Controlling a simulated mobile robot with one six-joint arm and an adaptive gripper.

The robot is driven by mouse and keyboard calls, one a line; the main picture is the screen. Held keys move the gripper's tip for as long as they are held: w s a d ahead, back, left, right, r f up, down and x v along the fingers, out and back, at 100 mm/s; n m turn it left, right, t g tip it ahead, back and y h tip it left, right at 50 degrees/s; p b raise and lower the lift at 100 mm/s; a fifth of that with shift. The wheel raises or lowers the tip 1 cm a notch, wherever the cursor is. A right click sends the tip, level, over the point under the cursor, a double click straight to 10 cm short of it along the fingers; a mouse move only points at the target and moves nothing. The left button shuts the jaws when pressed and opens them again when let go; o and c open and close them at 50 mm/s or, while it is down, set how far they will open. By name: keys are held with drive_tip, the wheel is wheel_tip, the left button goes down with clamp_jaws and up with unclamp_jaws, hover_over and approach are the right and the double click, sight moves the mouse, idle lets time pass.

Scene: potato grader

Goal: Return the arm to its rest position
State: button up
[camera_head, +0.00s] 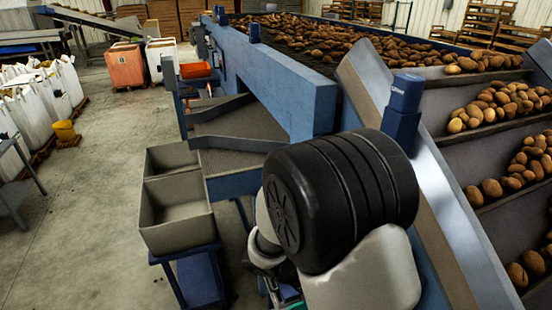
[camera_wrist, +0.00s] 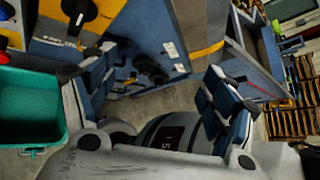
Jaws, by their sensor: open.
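My gripper (camera_wrist: 155,88) shows in the wrist view with its two blue-padded fingers spread wide apart. Nothing is between the fingers except the view of blue machinery and floor beyond. In the head view my arm's large black joint and pale link fill the lower middle, in front of the blue grader (camera_head: 270,85). The gripper's fingers cannot be made out in the head view. In the wrist view a yellow panel with a black rotary switch (camera_wrist: 78,10) lies beyond the left finger.
A teal bin (camera_wrist: 30,138) is close at the left in the wrist view. In the head view, an empty grey two-part bin (camera_head: 178,236) stands left of my arm. Sloped potato lanes (camera_head: 500,155) lie right. Open floor (camera_head: 90,220) is at left, before white sacks (camera_head: 22,105).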

drive_tip(key=s+a+r+m+t+y+b, duration=0.2)
drive_tip(key=s+r+m+t+y, duration=0.1)
drive_tip(key=m, duration=0.8)
drive_tip(key=s+a+r+m+t+y+b, duration=0.2)
drive_tip(key=s+r+m+t+y, duration=0.2)
drive_tip(key=m, duration=0.7)
drive_tip(key=shift+s+a+r+m+y+b, duration=0.4)
drive_tip(key=shift+s+r+y, duration=1)
drive_tip(key=shift+y, duration=1)
drive_tip(key=shift+s+f, duration=0.1)
drive_tip(key=shift+f, duration=0.05)
